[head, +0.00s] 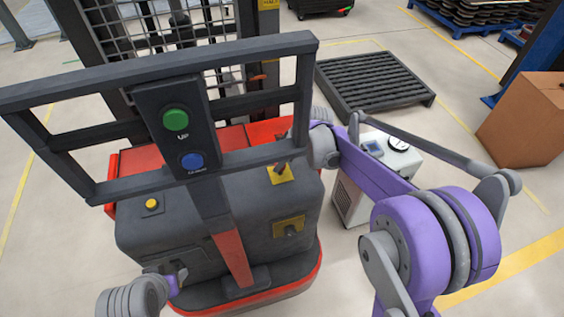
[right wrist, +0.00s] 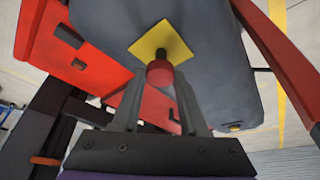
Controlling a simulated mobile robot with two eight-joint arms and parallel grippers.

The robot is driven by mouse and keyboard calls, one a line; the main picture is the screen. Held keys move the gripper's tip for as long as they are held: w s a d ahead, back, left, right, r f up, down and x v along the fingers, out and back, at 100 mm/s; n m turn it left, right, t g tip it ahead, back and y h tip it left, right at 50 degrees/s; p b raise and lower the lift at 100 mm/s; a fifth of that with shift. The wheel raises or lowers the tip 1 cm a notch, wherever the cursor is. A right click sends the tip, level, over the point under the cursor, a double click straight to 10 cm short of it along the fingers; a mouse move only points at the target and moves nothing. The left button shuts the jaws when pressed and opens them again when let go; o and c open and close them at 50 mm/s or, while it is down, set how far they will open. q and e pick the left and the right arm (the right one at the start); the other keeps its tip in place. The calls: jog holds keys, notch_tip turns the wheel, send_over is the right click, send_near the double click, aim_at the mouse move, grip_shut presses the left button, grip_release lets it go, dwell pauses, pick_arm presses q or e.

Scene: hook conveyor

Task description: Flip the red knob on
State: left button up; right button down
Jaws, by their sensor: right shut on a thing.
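The red knob (right wrist: 160,73) sits on a square yellow plate (right wrist: 150,42) on the dark grey machine body. In the right wrist view my right gripper (right wrist: 160,82) has its fingers on either side of the knob and is shut on it. In the head view the yellow plate (head: 284,177) is at the top right of the machine body, with my right gripper (head: 281,163) at it, partly hidden behind the dark frame. I cannot tell which way the knob is turned. My left gripper (head: 181,273) is at the lower left beside the machine body; its fingers are too small to read.
A dark frame with a panel (head: 176,125) bearing a green UP button (head: 175,119) and a blue button (head: 192,161) stands in front of the machine. A second yellow plate (head: 288,227) is lower down. A pallet (head: 372,80) and a cardboard box (head: 525,118) lie beyond.

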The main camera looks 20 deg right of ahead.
jog(key=shift+r, duration=0.85)
pick_arm(q)
jog(key=shift+w+r, duration=0.3)
jog(key=shift+r, duration=0.1)
pick_arm(e)
jog(key=shift+w+f, duration=0.1)
jog(key=shift+w, duration=0.05)
pick_arm(q)
jog(key=shift+s, duration=0.1)
pick_arm(e)
jog(key=c, duration=0.7)
grip_release()
jog(key=shift+o, duration=1.4)
